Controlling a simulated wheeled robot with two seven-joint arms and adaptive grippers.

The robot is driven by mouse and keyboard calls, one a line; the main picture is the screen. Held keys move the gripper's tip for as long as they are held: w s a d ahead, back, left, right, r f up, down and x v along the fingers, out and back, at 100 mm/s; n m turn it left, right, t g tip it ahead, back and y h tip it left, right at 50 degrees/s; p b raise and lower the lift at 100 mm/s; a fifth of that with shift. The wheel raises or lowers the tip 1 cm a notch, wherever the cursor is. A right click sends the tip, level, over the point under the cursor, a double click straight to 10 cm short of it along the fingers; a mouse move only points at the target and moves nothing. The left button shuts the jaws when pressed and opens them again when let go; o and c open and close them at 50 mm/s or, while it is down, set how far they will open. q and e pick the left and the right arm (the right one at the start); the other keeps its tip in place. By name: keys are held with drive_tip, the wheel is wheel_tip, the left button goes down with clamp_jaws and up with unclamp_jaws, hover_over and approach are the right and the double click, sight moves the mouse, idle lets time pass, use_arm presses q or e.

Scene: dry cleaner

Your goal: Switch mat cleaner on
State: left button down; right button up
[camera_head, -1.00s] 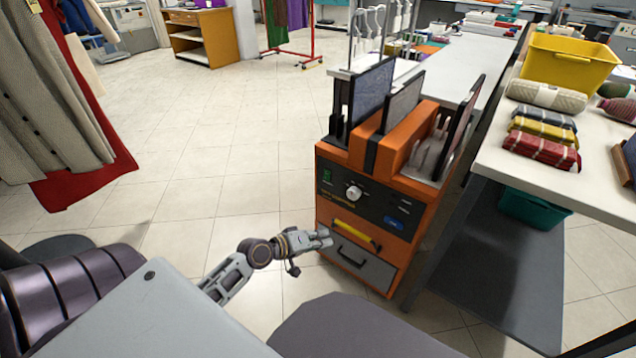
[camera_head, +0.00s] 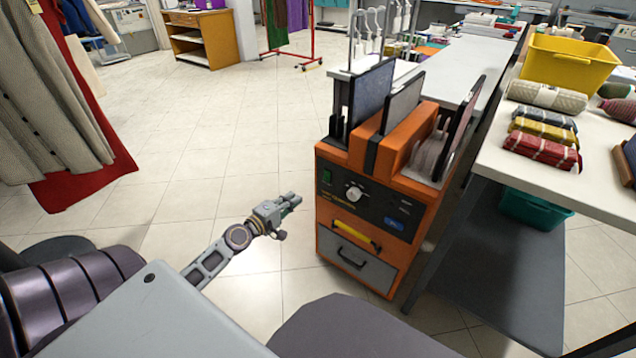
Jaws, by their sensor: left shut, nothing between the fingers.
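The mat cleaner (camera_head: 330,226) is an orange machine on the floor, with mats standing upright in its top. Its dark front panel (camera_head: 372,213) has a green switch (camera_head: 327,176) at the upper left and a white round knob (camera_head: 354,193). My left gripper (camera_head: 292,201) is shut and empty. It appears just left of the machine's front, lower than the green switch in the picture, with a visible gap between them. My right gripper is not in view.
A white-topped table (camera_head: 492,155) with folded towels (camera_head: 541,150) and a yellow bin (camera_head: 567,66) stands right of the machine. A teal bin (camera_head: 535,208) sits on its lower shelf. Coats (camera_head: 45,95) hang at the left. The tiled floor left of the machine is clear.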

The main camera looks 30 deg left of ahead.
use_arm(q)
drive_tip(key=shift+w, duration=0.2)
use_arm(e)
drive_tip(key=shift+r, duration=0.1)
use_arm(q)
drive_tip(key=p, duration=0.1)
approach(323, 179)
drive_tip(key=shift+w, duration=2.25)
drive_tip(key=shift+w+d+f, duration=0.1)
drive_tip(key=shift+w, duration=0.55)
drive_tip(key=shift+w+d+f, duration=0.1)
drive_tip(key=shift+w+f, duration=0.05)
drive_tip(key=shift+w, duration=0.5)
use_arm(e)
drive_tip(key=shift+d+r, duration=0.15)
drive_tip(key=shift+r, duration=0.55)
use_arm(q)
drive_tip(key=shift+w, duration=0.1)
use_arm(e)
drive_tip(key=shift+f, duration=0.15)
use_arm(q)
drive_tip(key=shift+w+f+b, duration=0.15)
drive_tip(key=shift+w+b, duration=0.05)
drive_tip(key=shift+b, duration=0.2)
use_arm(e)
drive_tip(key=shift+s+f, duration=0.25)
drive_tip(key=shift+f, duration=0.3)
use_arm(q)
drive_tip(key=shift+s, duration=0.1)
